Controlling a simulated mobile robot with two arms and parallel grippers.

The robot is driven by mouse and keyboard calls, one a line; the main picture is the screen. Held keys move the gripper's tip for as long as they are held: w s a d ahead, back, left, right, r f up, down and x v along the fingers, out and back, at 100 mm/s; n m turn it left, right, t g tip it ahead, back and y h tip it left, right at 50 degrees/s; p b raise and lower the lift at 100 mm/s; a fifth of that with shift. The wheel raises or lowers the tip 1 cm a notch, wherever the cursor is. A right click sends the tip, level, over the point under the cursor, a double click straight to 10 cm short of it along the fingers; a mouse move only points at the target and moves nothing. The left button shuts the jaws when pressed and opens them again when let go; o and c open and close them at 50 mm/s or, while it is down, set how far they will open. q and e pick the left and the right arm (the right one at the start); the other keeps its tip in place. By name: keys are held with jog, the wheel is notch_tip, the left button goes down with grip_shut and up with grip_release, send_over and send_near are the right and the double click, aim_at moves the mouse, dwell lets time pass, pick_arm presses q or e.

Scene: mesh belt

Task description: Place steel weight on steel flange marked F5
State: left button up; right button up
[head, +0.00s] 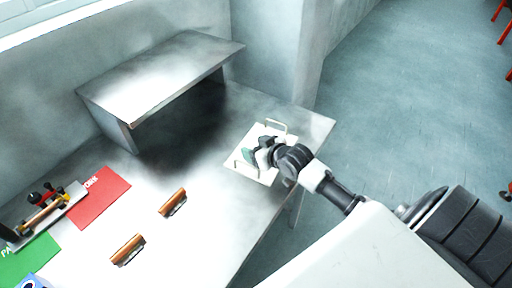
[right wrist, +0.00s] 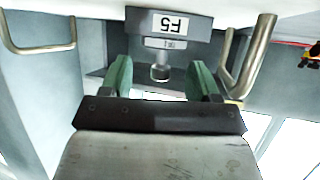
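In the right wrist view, a dark grey block with a white F5 label (right wrist: 170,23) is at the top, taken as the flange. A smaller grey metal piece with a small label and a round knob (right wrist: 160,72) is just below the label, taken as the steel weight. My right gripper (right wrist: 158,78) has its two green-padded fingers apart, one on each side of the knob, with visible gaps. In the head view my right gripper (head: 255,153) is over a pale tray (head: 243,175) and hides part of it. My left gripper is not in view.
The tray has raised handles (head: 276,125) at its ends and sits near the table's right edge. A steel shelf (head: 165,75) stands behind. Two brown-handled objects (head: 128,250), a red mat (head: 92,198) and a green mat (head: 30,262) are left. The table between is clear.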

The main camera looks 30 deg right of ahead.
jog(key=shift+s+a+f, duration=0.1)
jog(key=shift+s+f, duration=0.05)
jog(key=shift+f, duration=0.25)
jog(key=shift+s+a+f, duration=0.1)
jog(key=shift+f, duration=0.3)
jog(key=shift+w+r, duration=0.15)
jog(key=shift+r, duration=0.3)
jog(key=v, duration=1.2)
jog(key=shift+w+d+r, duration=0.15)
jog(key=shift+d+r, duration=0.1)
jog(key=shift+r, duration=0.2)
